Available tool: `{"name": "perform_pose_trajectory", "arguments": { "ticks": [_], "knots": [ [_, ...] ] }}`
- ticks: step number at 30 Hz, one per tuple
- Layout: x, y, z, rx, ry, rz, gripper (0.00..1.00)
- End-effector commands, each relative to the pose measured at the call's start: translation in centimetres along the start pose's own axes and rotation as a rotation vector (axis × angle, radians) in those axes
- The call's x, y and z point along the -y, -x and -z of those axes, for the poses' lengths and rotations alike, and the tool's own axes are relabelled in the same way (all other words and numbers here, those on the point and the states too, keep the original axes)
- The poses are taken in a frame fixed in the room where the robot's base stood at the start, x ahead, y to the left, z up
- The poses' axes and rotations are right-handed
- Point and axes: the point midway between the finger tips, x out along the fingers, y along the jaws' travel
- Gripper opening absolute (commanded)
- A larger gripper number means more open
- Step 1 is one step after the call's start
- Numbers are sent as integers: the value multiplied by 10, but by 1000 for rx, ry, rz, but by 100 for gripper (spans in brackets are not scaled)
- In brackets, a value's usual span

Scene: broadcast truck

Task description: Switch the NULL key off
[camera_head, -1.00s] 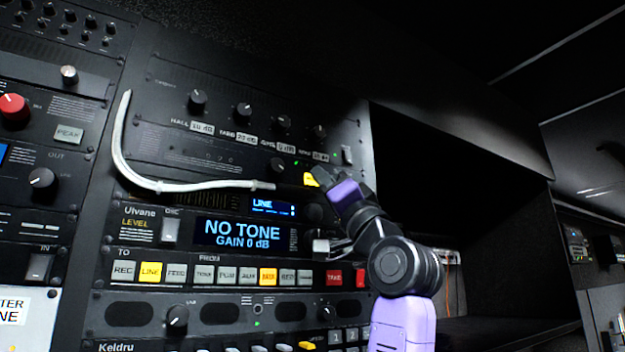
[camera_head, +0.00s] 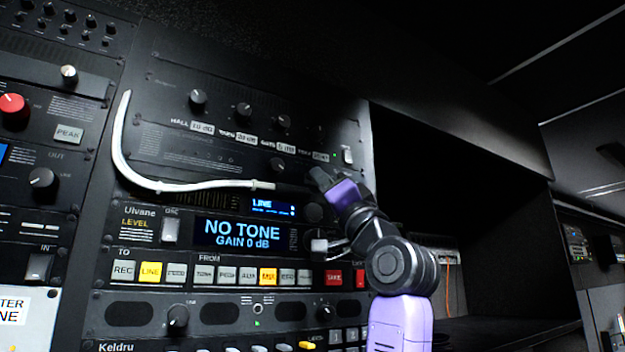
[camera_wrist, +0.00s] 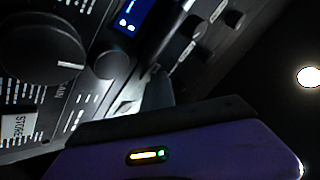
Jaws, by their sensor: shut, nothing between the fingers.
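No label reading NULL is legible in either view. In the head view my gripper (camera_head: 320,178) is at the right part of the upper rack unit (camera_head: 185,145), its tip against or just in front of the panel. It covers the spot where a yellow lit key showed earlier, and no yellow shows there now. Whether the tip touches a key cannot be told. In the wrist view the purple body of my gripper fills the bottom, and its dark fingers (camera_wrist: 155,95) are shut and empty.
A white cable (camera_head: 118,140) curves across the left of the panel, ending near my gripper. Below are the NO TONE display (camera_head: 240,233) and a key row with LINE (camera_head: 151,272) lit. A large knob (camera_wrist: 40,50) shows in the wrist view. An open dark bay lies right.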

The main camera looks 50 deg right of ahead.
Motion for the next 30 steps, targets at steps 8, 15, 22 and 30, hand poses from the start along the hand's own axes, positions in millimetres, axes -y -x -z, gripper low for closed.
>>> {"name": "perform_pose_trajectory", "arguments": {
  "ticks": [8, 15, 22, 30],
  "knots": [
    [6, 9, 5, 0, 0, 0, 0],
    [6, 10, 6, 0, 0, 0, 0],
    [11, 16, 11, -2, 0, 1, 0],
    [24, 33, 24, -2, 1, 1, 0]
  ]
}}
